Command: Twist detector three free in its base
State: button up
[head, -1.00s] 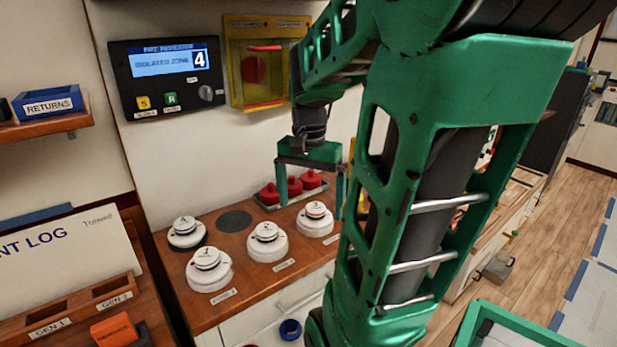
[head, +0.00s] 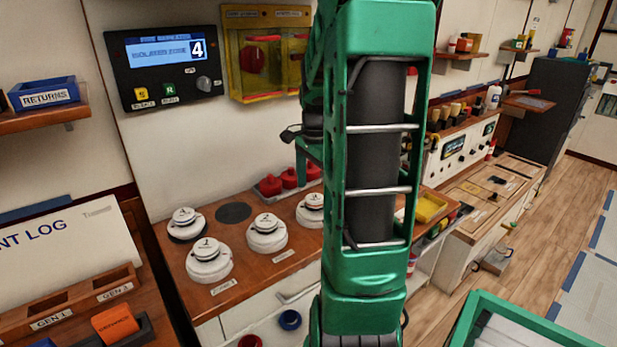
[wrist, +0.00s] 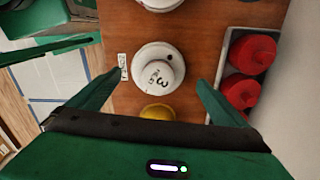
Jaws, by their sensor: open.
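Detector three, a white round unit marked 3, shows in the wrist view (wrist: 158,72) in its white base on the wooden counter. In the head view detector three (head: 311,211) is partly hidden behind my arm. My gripper (wrist: 160,79) is open and empty, with one finger on each side of detector three in the wrist picture. I cannot tell how high above it the fingers are. In the head view my arm hides most of the gripper. Detector two (head: 266,232), detector one (head: 207,260) and another detector (head: 185,222) sit to its left.
Several red caps (head: 288,178) sit in a tray (wrist: 221,75) along the wall, right of detector three in the wrist view. A yellow round thing (wrist: 158,112) lies close below it there. A panel (head: 163,66) reads isolated zone 4. A dark disc (head: 233,212) lies on the counter.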

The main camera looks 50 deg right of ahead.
aim_at(314, 198)
jog(key=shift+f, duration=1.9)
jog(key=c, duration=1.2)
jog(key=n, duration=0.6)
jog(key=shift+a+n, duration=0.1)
jog(key=shift+n, duration=0.3)
jog(key=o, duration=1.2)
notch_tip(314, 198, up, 12)
jog(key=shift+r, duration=0.1)
